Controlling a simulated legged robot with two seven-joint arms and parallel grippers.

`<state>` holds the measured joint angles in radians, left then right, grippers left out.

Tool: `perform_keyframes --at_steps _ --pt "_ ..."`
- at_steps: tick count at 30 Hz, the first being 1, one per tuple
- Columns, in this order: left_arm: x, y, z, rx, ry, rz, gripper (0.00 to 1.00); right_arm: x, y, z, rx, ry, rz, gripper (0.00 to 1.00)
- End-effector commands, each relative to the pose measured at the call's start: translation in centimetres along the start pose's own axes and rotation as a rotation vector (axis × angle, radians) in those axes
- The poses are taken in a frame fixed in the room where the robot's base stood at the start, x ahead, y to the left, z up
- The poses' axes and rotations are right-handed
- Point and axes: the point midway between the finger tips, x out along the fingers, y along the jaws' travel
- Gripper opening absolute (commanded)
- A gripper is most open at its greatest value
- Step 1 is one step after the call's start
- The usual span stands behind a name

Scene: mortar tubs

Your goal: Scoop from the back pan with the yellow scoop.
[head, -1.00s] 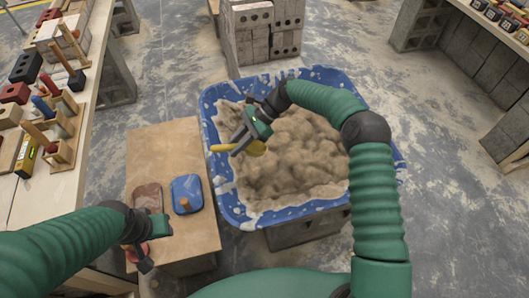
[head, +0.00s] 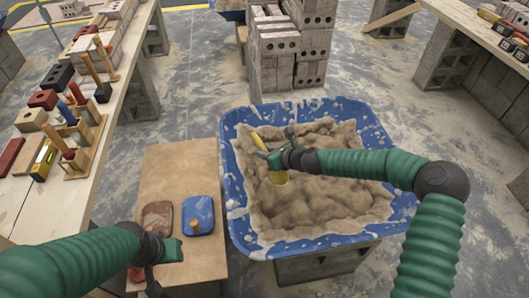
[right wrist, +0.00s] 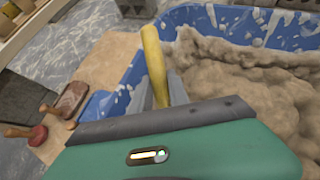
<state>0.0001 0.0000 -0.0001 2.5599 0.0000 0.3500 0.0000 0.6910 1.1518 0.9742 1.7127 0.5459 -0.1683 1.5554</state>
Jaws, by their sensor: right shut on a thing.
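My right gripper (head: 272,158) is shut on the yellow scoop (head: 258,141). Its handle points up and left, and its yellow lower end shows just below the jaws, over the mortar. The handle also stands up between the fingers in the right wrist view (right wrist: 154,62). Below is a blue tub (head: 236,185) heaped with tan mortar (head: 325,190); whether the scoop touches the mortar I cannot tell.
The wooden board (head: 180,160) left of the tub bears a blue float (head: 198,214) and a brown one (head: 157,218). A bench (head: 95,185) with bricks and tools runs along the left. Stacked grey blocks (head: 280,45) stand behind the tub. Another bench is at right.

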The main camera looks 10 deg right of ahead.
Motion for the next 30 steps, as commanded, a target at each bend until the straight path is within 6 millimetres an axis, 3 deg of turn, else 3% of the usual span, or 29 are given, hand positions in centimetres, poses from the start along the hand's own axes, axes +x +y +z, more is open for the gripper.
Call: perform_keyframes --at_steps 1,24,30 --pt "1.2 0.0 0.3 0.000 0.000 0.000 0.36 0.7 0.0 -1.1 -0.001 0.000 0.000 0.00" --pt "9.8 0.0 2.3 0.000 0.000 0.000 0.36 5.6 0.0 -8.9 -0.003 -0.001 0.000 0.00" --pt "10.4 0.0 2.5 0.000 0.000 0.000 0.36 6.2 0.0 -10.6 -0.003 0.024 0.000 0.00"
